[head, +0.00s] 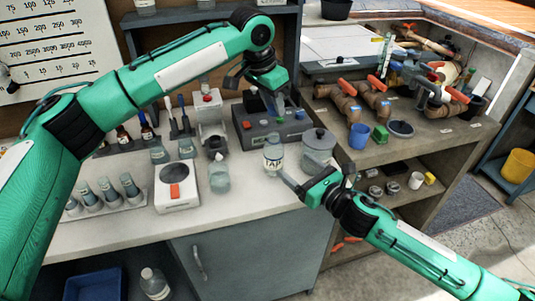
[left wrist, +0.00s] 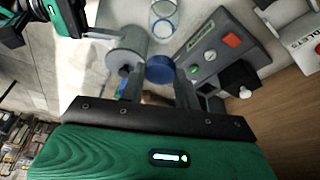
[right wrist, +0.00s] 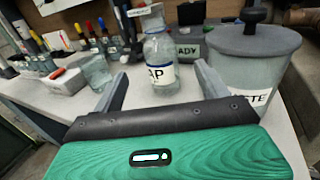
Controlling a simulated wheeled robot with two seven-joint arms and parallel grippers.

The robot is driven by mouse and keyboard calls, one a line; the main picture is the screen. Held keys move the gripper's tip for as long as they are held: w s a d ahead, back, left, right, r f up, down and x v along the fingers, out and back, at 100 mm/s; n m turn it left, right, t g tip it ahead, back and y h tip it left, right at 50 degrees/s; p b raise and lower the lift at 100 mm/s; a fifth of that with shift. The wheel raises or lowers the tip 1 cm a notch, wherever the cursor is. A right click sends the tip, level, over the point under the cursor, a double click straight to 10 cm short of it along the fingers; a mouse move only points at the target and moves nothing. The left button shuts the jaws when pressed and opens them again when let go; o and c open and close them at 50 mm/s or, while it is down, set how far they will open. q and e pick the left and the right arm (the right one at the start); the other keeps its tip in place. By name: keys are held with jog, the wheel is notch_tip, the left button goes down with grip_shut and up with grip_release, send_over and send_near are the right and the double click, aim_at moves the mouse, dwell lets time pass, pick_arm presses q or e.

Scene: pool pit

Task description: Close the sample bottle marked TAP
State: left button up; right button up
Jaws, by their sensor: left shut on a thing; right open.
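The clear bottle marked TAP (head: 273,158) stands upright on the bench with its mouth uncovered. It also shows in the left wrist view (left wrist: 163,22) and the right wrist view (right wrist: 160,62). My left gripper (head: 278,106) is shut on a blue cap (left wrist: 160,69), held above the bench behind the bottle in the head view. My right gripper (head: 296,184) is open beside the bottle, low over the front of the bench. In the right wrist view the bottle stands ahead between the spread fingers (right wrist: 160,90); I cannot tell whether they touch it.
A grey lidded waste pot (head: 319,148) stands close right of the bottle. A dark box with red and green buttons (head: 262,133) is behind. Another glass vessel (head: 219,177) and a white scale (head: 177,190) stand left.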

aim_at(270, 146)
dwell(0.3)
jog(key=x, duration=1.2)
jog(key=c, duration=1.5)
pick_arm(q)
jog(key=shift+f, duration=2.45)
jog(key=shift+f, duration=0.9)
jog(key=shift+f, duration=0.55)
